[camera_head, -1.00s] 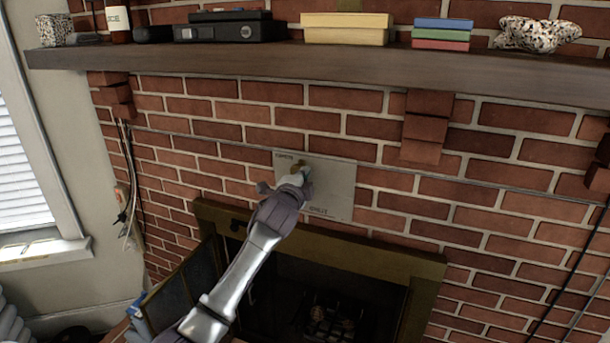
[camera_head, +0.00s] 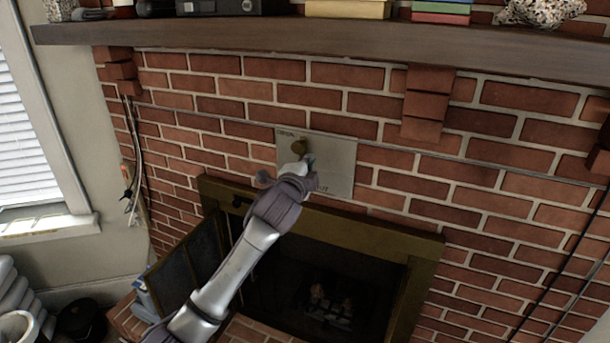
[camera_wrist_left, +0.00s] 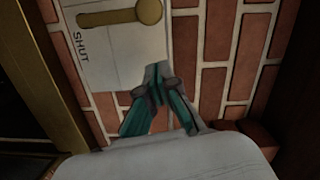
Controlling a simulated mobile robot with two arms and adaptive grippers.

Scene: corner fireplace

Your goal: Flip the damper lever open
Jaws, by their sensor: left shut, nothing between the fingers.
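A pale damper plate (camera_head: 338,163) is fixed to the brick wall above the firebox. The brass damper lever (camera_head: 298,147) is on its upper left part. In the left wrist view the lever (camera_wrist_left: 110,16) is a bar with a round knob at its right end, and "SHUT" is printed on the plate below the bar. My left gripper (camera_head: 304,164) is shut and empty, just below the knob in the head view. In the wrist view its fingertips (camera_wrist_left: 158,72) are together, apart from the knob. The lever's lower part is hidden in the head view. My right gripper is not in view.
A wooden mantel (camera_head: 300,38) with boxes and ornaments runs above. The brass-framed firebox (camera_head: 330,225) is below, with an opened dark panel (camera_head: 190,262) at its left. Cables (camera_head: 133,150) hang on the left wall.

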